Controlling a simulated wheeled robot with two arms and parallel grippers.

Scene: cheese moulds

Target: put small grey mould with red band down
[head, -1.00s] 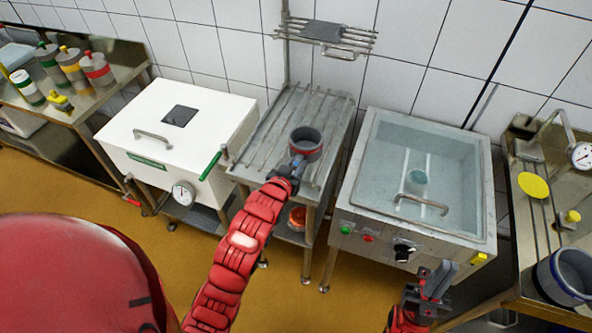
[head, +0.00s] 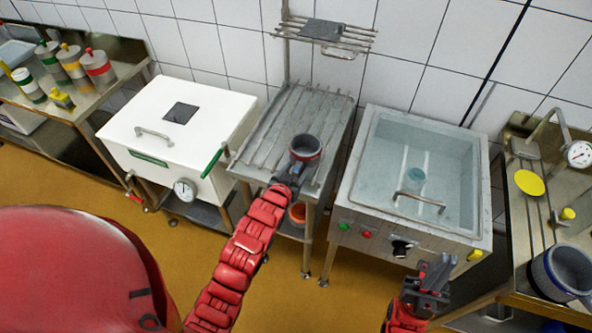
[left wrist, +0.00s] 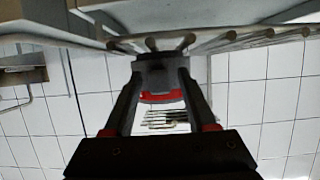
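The small grey mould with the red band (head: 306,148) is upright at the front part of the slatted metal rack table (head: 290,112). My left gripper (head: 292,170) is shut on it from the front. In the left wrist view the mould (left wrist: 160,78) sits between the two fingers, its red band showing, right by the rack bars (left wrist: 230,36). I cannot tell whether its base touches the bars. My right gripper (head: 435,275) is in front of the water tank, away from the mould; its finger gap is unclear.
A white lidded box (head: 178,130) with a gauge stands left of the rack. A water-filled steel tank (head: 468,225) stands to its right. A larger grey mould with a blue rim (head: 563,272) is on the right-hand table. The rack's back part is clear.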

